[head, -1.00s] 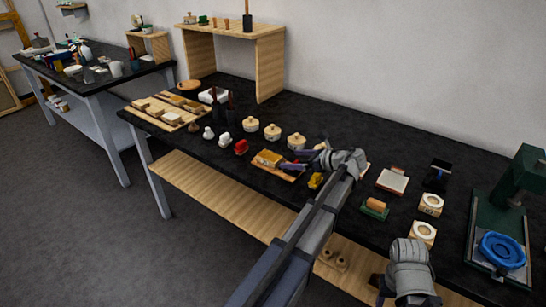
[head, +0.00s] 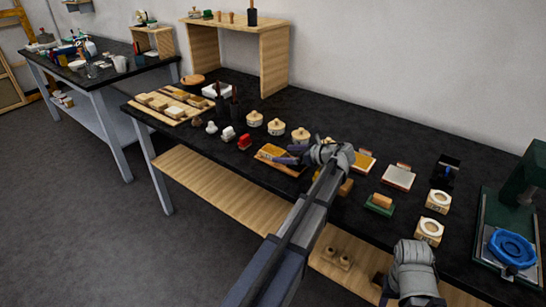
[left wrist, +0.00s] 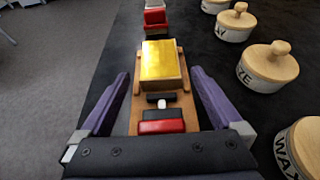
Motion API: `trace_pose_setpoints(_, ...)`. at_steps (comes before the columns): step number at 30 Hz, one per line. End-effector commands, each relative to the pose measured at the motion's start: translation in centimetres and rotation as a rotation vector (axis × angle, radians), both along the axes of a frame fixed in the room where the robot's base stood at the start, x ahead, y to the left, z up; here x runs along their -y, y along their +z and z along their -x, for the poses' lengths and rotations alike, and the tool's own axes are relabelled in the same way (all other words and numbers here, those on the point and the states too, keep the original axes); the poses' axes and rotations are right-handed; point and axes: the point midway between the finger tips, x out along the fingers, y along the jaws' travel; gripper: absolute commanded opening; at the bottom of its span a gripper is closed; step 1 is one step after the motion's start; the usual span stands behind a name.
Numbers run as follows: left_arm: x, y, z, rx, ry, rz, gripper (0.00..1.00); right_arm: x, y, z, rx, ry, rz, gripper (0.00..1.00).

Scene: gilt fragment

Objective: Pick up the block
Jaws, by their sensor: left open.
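A gold-yellow block (left wrist: 160,60) rests on a wooden board (left wrist: 136,118) in the left wrist view. In the head view the block (head: 270,150) is near the front edge of the black table. My left gripper (left wrist: 159,85) is open, its purple fingers on either side of the board. The block is ahead, near the fingertips, and I see no grip on it. In the head view the left gripper (head: 287,155) reaches in from the right of the block. My right gripper (head: 388,291) shows only in part at the bottom, its jaws unclear.
A red piece (left wrist: 162,127) lies on the board between my left fingers. Round lidded jars (left wrist: 268,64) stand to the right. A red object (head: 244,142) and white pieces stand left of the board. A green press (head: 518,190) is at the far right.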

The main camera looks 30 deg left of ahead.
Motion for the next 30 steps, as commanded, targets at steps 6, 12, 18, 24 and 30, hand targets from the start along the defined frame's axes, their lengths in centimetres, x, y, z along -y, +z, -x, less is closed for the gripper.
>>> trace_pose_setpoints(6,-2.2,-1.0,-0.2,0.000,0.000,0.000,1.00,0.0,-1.0,0.0,0.000,0.000,0.000,0.50)
trace_pose_setpoints(12,-2.1,-0.9,-0.2,-0.001,-0.001,0.000,0.97,0.0,-0.9,0.0,0.000,0.000,0.000,0.50)
trace_pose_setpoints(18,-2.1,-0.9,-0.2,0.000,-0.001,0.000,0.74,0.0,-0.9,0.0,0.000,0.000,0.000,0.50)
trace_pose_setpoints(24,-2.1,-0.9,-0.2,0.000,-0.001,0.000,0.52,0.0,-0.9,0.0,0.000,0.000,0.000,0.50)
trace_pose_setpoints(30,-2.1,-0.9,-0.2,0.000,-0.001,0.000,0.29,0.0,-0.9,0.0,0.000,0.000,0.000,0.50)
